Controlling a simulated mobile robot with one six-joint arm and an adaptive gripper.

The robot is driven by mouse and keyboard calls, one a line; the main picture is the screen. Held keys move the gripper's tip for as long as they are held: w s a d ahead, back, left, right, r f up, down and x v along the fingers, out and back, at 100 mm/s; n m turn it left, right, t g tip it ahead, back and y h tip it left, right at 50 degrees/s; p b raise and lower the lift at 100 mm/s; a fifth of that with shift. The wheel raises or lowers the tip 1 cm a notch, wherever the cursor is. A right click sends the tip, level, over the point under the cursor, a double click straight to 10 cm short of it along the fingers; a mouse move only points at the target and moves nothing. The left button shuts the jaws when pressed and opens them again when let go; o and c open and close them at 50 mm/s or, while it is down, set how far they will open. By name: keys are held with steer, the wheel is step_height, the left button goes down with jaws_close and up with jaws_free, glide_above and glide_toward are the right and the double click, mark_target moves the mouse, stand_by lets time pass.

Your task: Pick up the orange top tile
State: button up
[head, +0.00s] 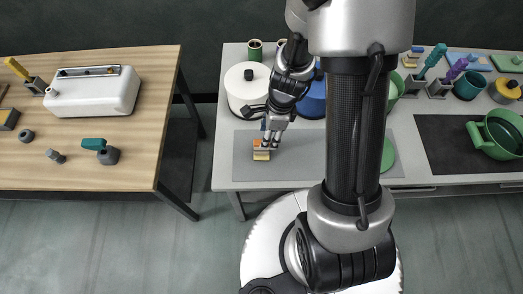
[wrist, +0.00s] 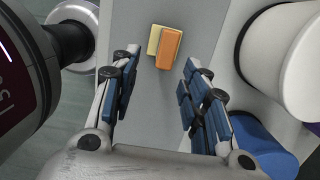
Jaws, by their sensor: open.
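The orange top tile (wrist: 169,47) lies on a small stack, with a pale yellow tile (wrist: 154,40) showing along its left side in the wrist view. In the head view the stack (head: 261,155) sits at the left part of the grey mat (head: 310,155). My gripper (head: 270,138) points down close to the stack, and its fingers partly cover it there. In the wrist view my gripper (wrist: 160,75) is open and empty, with the orange tile ahead between the lines of its two fingers. I see no contact with the tile.
A white round container (head: 247,88) and a blue one (head: 313,100) stand behind the mat. Several tools, cups and a green pot (head: 497,134) are at the right. A separate wooden table (head: 110,175) at the left holds a white box (head: 93,92).

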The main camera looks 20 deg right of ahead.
steer(key=f, duration=0.1)
steer(key=f+b, duration=0.1)
steer(key=f, duration=0.1)
steer(key=shift+w+a+f, duration=0.1)
steer(key=shift+a+f, duration=0.2)
steer(key=f+b, duration=0.1)
steer(key=w+f+b, duration=0.1)
steer(key=f, duration=0.1)
steer(key=a+f+b, duration=0.1)
steer(key=f, duration=0.1)
steer(key=shift+w+a+b, duration=0.1)
steer(key=shift+w+b, duration=0.05)
steer(key=shift+b, duration=0.25)
jaws_close()
